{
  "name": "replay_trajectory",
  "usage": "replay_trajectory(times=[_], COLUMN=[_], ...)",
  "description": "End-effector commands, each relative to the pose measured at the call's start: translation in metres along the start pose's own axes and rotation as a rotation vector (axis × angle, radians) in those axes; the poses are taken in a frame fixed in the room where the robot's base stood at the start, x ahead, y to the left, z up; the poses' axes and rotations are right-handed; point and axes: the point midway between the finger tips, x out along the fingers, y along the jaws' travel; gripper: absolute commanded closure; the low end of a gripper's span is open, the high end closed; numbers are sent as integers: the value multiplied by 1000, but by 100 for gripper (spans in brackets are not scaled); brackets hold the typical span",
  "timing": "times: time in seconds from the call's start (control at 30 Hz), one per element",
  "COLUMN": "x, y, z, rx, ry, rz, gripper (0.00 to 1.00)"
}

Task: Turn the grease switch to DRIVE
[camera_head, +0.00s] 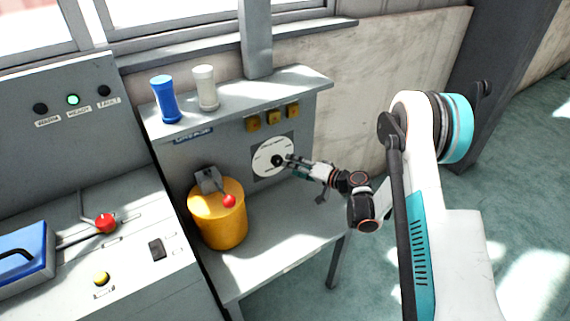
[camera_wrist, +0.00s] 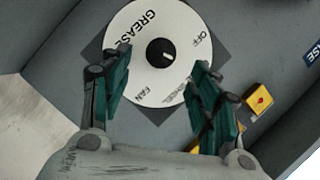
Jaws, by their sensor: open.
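The grease switch is a round white dial (camera_head: 264,152) on the grey panel's upright face. In the wrist view the dial (camera_wrist: 140,30) has a black knob (camera_wrist: 161,52) at its centre with a short pale mark on it. The words GREASE, OFF and FAN read on the plate; another small label near the right finger is too blurred to read. My gripper (camera_wrist: 162,65) is open, its two dark green fingers on either side of the knob with gaps to it. In the head view my gripper (camera_head: 289,160) is at the dial; contact cannot be told.
Yellow square buttons (camera_head: 273,118) sit above the dial. A yellow drum (camera_head: 217,222) with a red-knobbed lever stands left on the bench (camera_head: 285,228). A blue cylinder (camera_head: 165,100) and a white one (camera_head: 206,88) stand on the shelf. A control desk (camera_head: 130,270) is at left.

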Motion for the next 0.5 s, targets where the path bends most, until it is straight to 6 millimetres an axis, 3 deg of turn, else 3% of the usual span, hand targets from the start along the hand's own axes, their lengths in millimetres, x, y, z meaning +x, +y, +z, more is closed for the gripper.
replay_trajectory(times=[0.2,0.5], x=[-38,-54], y=[1,0], z=[0,0], rx=[0,0], ry=[1,0], rz=[1,0], gripper=[44,44])
